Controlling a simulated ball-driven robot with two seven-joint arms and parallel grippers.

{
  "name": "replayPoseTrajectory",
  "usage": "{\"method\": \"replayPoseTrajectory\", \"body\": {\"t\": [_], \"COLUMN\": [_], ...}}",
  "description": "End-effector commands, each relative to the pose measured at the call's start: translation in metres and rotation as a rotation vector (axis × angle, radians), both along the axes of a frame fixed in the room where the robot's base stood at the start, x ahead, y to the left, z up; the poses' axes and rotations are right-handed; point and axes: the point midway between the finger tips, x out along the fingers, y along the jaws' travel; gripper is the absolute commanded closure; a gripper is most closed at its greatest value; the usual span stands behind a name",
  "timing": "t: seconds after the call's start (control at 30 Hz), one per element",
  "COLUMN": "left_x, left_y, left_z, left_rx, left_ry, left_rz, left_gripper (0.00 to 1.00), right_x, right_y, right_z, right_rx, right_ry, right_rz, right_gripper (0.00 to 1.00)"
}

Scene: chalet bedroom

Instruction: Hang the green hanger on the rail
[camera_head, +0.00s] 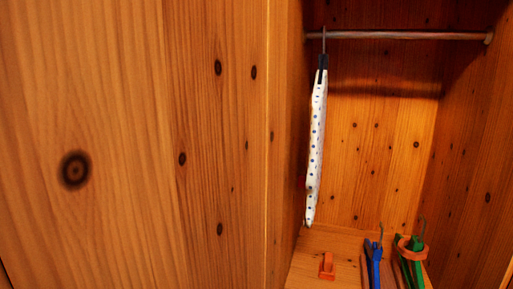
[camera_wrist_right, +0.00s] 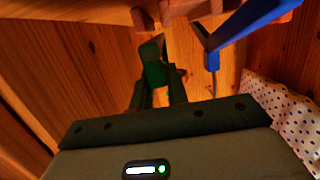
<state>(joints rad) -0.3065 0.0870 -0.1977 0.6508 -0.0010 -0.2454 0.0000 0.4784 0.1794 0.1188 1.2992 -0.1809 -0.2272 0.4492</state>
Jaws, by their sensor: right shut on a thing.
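The green hanger (camera_head: 413,262) is at the lower right of the head view, with its hook up and an orange-brown wooden piece (camera_head: 408,246) beside its top. In the right wrist view my right gripper (camera_wrist_right: 157,88) is shut on the green hanger (camera_wrist_right: 153,63); the dark fingers stand on either side of it. The rail (camera_head: 400,35) runs across the top of the wardrobe, with its middle and right part bare. The green hanger is well below the rail. The right gripper cannot be made out clearly in the head view. My left gripper is not in view.
A white garment with blue dots (camera_head: 316,140) hangs at the rail's left end; it also shows in the wrist view (camera_wrist_right: 285,115). A blue hanger (camera_head: 374,262) is just left of the green one. A wooden peg (camera_head: 327,267) is further left. Wooden walls (camera_head: 470,150) enclose the space.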

Motion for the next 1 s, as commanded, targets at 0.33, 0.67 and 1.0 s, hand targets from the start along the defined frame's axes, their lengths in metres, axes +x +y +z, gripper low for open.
{"method": "replayPoseTrajectory", "body": {"t": [0.33, 0.67, 1.0], "left_x": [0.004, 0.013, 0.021], "left_y": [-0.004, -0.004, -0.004], "left_z": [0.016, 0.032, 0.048], "left_rx": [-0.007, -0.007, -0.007], "left_ry": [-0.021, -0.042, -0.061], "left_rz": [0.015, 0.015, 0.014], "left_gripper": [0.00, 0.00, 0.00], "right_x": [-0.026, -0.057, -0.088], "right_y": [0.006, 0.014, 0.021], "right_z": [0.005, 0.005, 0.004], "right_rx": [0.002, 0.002, 0.000], "right_ry": [-0.005, -0.004, -0.003], "right_rz": [-0.001, -0.001, 0.000], "right_gripper": [1.00, 1.00, 1.00]}}
